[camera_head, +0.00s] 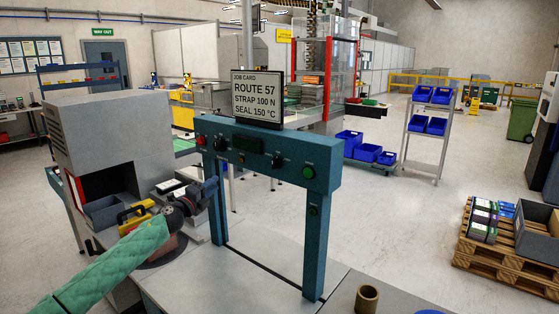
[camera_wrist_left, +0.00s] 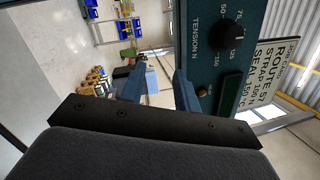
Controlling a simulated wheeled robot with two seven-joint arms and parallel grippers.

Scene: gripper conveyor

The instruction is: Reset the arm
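My left arm, in a green quilted sleeve, comes in from the lower left in the head view. My left gripper (camera_head: 207,190) is in front of the left post of the teal strapping arch (camera_head: 262,157), below its control panel. I cannot tell whether it touches the post. In the left wrist view two blue fingers stand apart, with no held thing visible between them, so the left gripper (camera_wrist_left: 159,84) looks open. The panel's tension knob (camera_wrist_left: 237,35) is close beside the right finger there. My right gripper is not in view.
A grey box-shaped machine (camera_head: 97,137) with a dark opening stands at the left. A yellow-handled tool (camera_head: 137,213) lies near my wrist. A job card screen (camera_head: 257,97) tops the arch. A brown cup (camera_head: 366,299) stands front right. A loaded pallet (camera_head: 484,257) is at the right.

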